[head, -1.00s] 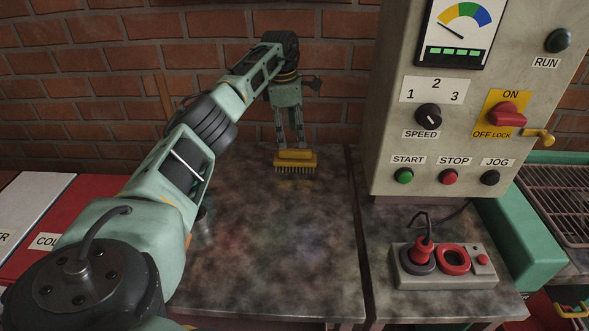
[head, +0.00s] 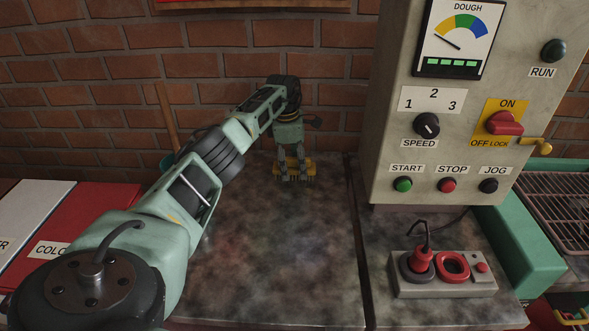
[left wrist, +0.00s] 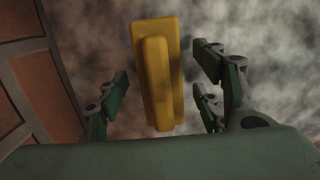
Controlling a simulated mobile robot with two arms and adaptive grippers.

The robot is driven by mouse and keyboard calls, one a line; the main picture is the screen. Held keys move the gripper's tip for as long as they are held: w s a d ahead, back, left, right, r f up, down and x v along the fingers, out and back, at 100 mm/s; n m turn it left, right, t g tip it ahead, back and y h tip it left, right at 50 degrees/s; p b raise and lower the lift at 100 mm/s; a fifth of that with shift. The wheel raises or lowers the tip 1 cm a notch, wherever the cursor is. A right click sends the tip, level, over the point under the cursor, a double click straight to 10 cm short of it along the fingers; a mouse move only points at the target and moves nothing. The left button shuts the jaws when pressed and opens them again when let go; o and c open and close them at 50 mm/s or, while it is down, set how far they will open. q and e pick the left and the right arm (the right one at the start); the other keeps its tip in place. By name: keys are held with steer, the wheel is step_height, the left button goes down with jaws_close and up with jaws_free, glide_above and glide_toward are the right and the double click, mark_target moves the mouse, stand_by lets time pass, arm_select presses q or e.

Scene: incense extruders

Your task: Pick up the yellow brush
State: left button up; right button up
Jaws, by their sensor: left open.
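The yellow brush (head: 292,163) sits on the stained table near the brick wall, partly hidden behind my left gripper's fingers. In the left wrist view the brush (left wrist: 158,80) shows from above, with a raised yellow handle along its block. My left gripper (head: 295,177) is open and low over the brush. My right gripper is out of view.
A control cabinet (head: 390,110) with knobs and buttons stands to the right. A small grey switch box (head: 440,282) with red controls sits before it. The brick wall (head: 220,60) is close behind the brush. The table (head: 270,270) is clear in front.

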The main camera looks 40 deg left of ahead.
arm_select(q)
steer(key=c, duration=1.3)
steer(key=shift+r, duration=0.15)
